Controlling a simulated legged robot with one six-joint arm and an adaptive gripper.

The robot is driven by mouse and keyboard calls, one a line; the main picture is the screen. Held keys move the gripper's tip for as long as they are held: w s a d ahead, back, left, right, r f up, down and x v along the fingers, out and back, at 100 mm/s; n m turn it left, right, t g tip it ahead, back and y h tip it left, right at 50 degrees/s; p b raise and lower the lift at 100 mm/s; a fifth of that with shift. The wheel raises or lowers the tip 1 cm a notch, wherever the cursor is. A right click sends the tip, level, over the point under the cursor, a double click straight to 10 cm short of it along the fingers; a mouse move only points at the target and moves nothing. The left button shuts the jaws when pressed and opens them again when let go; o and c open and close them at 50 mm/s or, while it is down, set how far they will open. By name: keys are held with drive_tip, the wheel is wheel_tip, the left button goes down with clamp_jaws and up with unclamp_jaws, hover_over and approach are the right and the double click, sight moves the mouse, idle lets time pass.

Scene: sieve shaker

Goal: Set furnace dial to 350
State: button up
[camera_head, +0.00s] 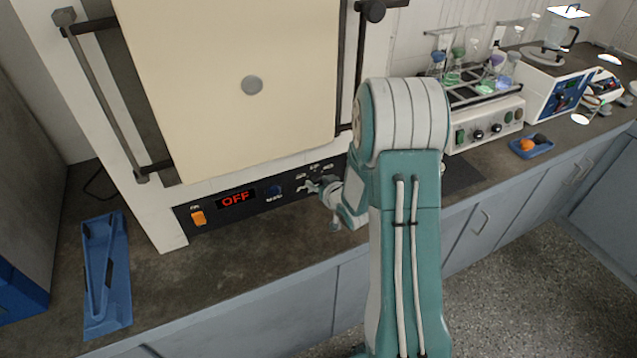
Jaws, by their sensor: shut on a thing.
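The furnace (225,90) is a large cream box with a closed door, standing on the counter at the left centre. Its black control panel (240,212) runs along the bottom. My gripper (314,187) is at the panel's right part, shut on the furnace dial there. The dial is mostly hidden by the fingers, and I cannot read its setting. Small white markings show around it. My arm hides the panel's right end.
A blue tray (106,270) lies on the counter at the left. A shaker with flasks (480,118), a small blue dish (531,146) with an orange item, and another blue-panelled device (570,95) stand to the right. The counter in front of the furnace is clear.

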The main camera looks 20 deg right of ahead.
drive_tip(key=m+y, duration=0.2)
drive_tip(key=m, duration=0.1)
drive_tip(key=shift+d+y, duration=0.1)
drive_tip(key=shift+y, duration=0.2)
drive_tip(key=m+t+y, duration=0.1)
drive_tip(key=m+y, duration=0.1)
drive_tip(key=m, duration=0.2)
drive_tip(key=shift+m, duration=0.3)
idle(0.4)
drive_tip(key=o, duration=1.1)
drive_tip(key=shift+w+d+f, duration=0.1)
drive_tip(key=shift+o, duration=0.2)
drive_tip(key=v, duration=1.2)
drive_tip(key=shift+d+f, duration=0.1)
drive_tip(key=shift+f, duration=0.15)
